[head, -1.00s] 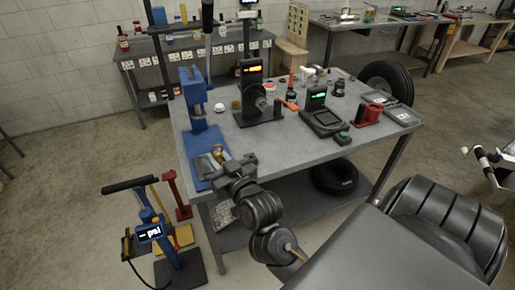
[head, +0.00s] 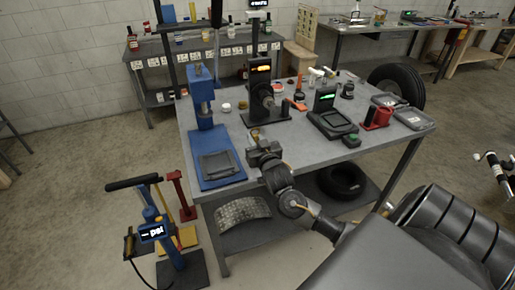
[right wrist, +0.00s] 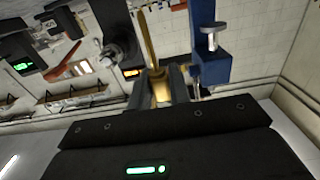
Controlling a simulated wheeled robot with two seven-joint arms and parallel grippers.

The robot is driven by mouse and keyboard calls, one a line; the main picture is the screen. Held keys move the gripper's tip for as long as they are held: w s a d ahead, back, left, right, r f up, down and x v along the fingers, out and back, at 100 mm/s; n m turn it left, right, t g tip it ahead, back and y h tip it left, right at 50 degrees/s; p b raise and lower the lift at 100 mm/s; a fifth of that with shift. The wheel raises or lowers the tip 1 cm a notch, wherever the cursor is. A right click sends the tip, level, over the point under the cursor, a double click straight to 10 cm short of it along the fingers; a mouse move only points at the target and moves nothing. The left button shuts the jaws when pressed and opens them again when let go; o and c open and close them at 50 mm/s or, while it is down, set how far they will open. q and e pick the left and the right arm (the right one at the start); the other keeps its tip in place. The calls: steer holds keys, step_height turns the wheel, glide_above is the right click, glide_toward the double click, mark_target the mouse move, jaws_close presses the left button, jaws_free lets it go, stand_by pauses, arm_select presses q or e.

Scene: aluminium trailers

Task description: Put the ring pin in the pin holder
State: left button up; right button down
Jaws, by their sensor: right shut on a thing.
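My right gripper (head: 257,141) is above the front edge of the grey workbench (head: 315,155). It is shut on the ring pin, whose brass-coloured end (head: 255,133) shows small at the fingertips. In the right wrist view the pin (right wrist: 147,42) is a long golden rod sticking out from between the fingers (right wrist: 160,88). Its ring is not clear. I cannot tell for certain which bench object is the pin holder. My left gripper is not in view.
A blue press (head: 203,98) stands at the bench's left, behind a blue mat (head: 233,178) with a dark grey tray (head: 219,164).

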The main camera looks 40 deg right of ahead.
steer(key=shift+w+d+f, duration=0.4)
steer(key=shift+d+f, duration=0.05)
steer(key=shift+f, duration=0.25)
steer(key=shift+w+d+f, duration=0.35)
steer(key=shift+d+f, duration=0.1)
steer(key=shift+f, duration=0.2)
step_height(320, 180, down, 3)
steer(key=shift+w+d+r+p, duration=0.1)
steer(key=shift+p, duration=0.45)
steer(key=shift+f, duration=0.3)
steer(key=shift+f, duration=0.2)
steer(key=c, duration=1.3)
jaws_free()
